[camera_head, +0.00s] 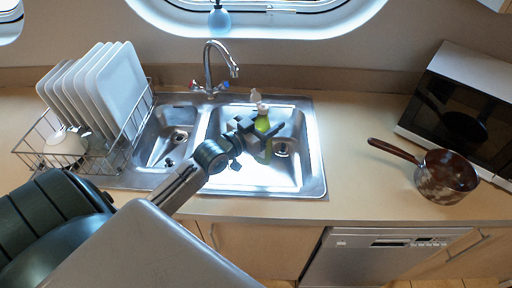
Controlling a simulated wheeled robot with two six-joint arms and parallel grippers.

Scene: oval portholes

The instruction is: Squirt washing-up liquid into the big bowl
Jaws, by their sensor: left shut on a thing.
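A green bottle of washing-up liquid (263,123) with a pale cap shows in front of the big sink bowl (297,173), the right and larger of two steel basins. My left gripper (255,131) is shut on the bottle around its middle. The bottle looks roughly upright, cap towards the tap; its lower part is partly hidden by the gripper. I cannot tell how high it is above the bowl floor. My right gripper is not in view.
The tap (209,65) stands behind the basins, left of the bottle. The small basin (170,137) and a dish rack (128,157) with white plates (122,78) lie to the left. A brown saucepan (447,177) and a microwave (460,110) stand at the right.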

